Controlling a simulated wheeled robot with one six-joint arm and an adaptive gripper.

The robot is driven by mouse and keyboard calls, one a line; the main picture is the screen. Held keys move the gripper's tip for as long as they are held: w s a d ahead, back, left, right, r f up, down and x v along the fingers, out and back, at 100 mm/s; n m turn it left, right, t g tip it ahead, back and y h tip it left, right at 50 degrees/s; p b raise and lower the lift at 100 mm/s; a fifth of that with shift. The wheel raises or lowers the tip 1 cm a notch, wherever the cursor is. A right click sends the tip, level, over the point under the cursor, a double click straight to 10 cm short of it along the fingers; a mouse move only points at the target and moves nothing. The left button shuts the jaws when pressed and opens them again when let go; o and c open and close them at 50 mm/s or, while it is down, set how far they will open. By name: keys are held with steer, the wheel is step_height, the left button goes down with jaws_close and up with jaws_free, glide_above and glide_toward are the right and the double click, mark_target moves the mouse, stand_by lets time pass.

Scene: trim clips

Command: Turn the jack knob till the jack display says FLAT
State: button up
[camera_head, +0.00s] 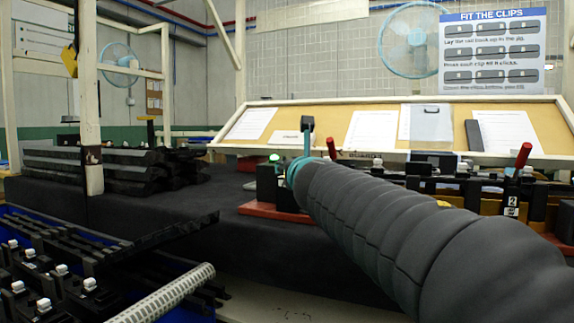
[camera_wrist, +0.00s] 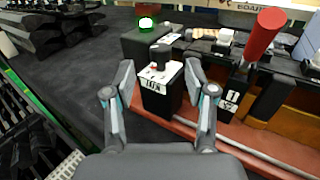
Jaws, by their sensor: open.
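In the wrist view, the jack is a black block (camera_wrist: 158,100) with a white top and a front label whose lettering I cannot read surely. A dark knob (camera_wrist: 160,54) stands on its top. My gripper (camera_wrist: 160,68) is open, with one finger on each side of the block and knob, apparently apart from them. No display text is readable, and I cannot tell which part is the jack display. In the head view, my grey-sleeved arm hides most of the jack, and my gripper (camera_head: 299,168) shows only in part.
A black box with a lit green lamp (camera_wrist: 146,24) stands behind the jack. A red-handled lever (camera_wrist: 264,34) rises at the right. A red base (camera_wrist: 262,150) lies under the jack. Stacked black trim parts (camera_head: 100,165) lie at the left. Clip racks (camera_head: 50,270) fill the lower left.

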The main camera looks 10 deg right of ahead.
steer(key=shift+s+a, duration=0.15)
steer(key=shift+s, duration=2.25)
steer(key=s+d+f+m+g+h, duration=0.1)
steer(key=s+d+f+m+g, duration=0.2)
steer(key=s+f+m, duration=0.45)
steer(key=s+d+f+m+g+h, duration=0.2)
steer(key=s+d+f+m+g, duration=0.15)
steer(key=f+m, duration=0.6)
steer(key=s+a+f+m+g+y, duration=0.2)
steer(key=s+a+f+m+g, duration=0.1)
steer(key=s+f+m, duration=0.5)
steer(key=s+a+f+m+g+y+p, duration=0.1)
steer(key=s+a+f+m+g+y, duration=0.1)
steer(key=s+f+m, duration=0.7)
steer(key=shift+s+a+f+m+g, duration=0.15)
steer(key=shift+s+a+m+g, duration=0.25)
steer(key=shift+a+m, duration=0.2)
steer(key=shift+w, duration=0.1)
